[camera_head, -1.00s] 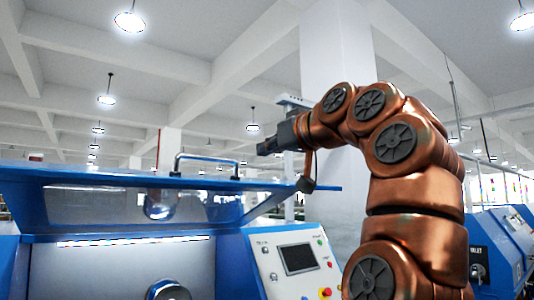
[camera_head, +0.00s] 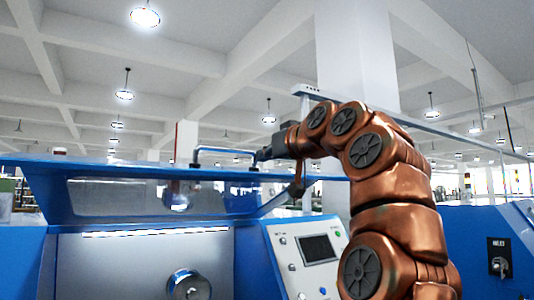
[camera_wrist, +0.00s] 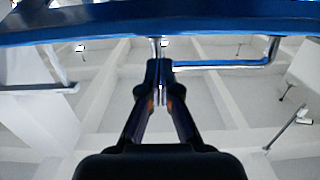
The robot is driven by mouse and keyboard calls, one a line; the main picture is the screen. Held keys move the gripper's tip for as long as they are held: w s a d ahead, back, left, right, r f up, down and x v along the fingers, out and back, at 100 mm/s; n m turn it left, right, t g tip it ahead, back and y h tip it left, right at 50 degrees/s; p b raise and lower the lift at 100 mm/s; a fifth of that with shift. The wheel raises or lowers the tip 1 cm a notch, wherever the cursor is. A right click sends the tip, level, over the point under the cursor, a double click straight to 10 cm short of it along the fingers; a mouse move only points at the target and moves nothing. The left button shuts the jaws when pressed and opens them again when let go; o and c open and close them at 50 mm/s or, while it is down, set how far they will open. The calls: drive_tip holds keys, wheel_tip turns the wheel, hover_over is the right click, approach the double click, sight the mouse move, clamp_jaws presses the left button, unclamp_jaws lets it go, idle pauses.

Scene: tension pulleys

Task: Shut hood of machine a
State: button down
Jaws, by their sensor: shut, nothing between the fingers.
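The blue hood (camera_head: 110,172) of the machine is raised, with a see-through window (camera_head: 140,198) in it. A metal bar handle (camera_head: 222,149) stands up from its top face. My gripper (camera_head: 258,159) is at the right end of the handle, with its fingers shut and empty. In the wrist view my gripper's fingertips (camera_wrist: 160,64) meet just in front of one post of the handle (camera_wrist: 225,65), under the blue hood edge (camera_wrist: 90,32). I cannot tell whether they touch the handle.
A control panel (camera_head: 300,265) with a screen and buttons is below and right of the hood. The lit work space with a round metal chuck (camera_head: 187,284) is below the hood. Another blue machine (camera_head: 475,245) stands at the right, and a white pillar (camera_head: 357,50) behind.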

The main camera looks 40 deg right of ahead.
drive_tip(key=shift+w+f, duration=0.1)
drive_tip(key=shift+f, duration=0.65)
drive_tip(key=shift+w+f, duration=0.1)
drive_tip(key=shift+f, duration=0.25)
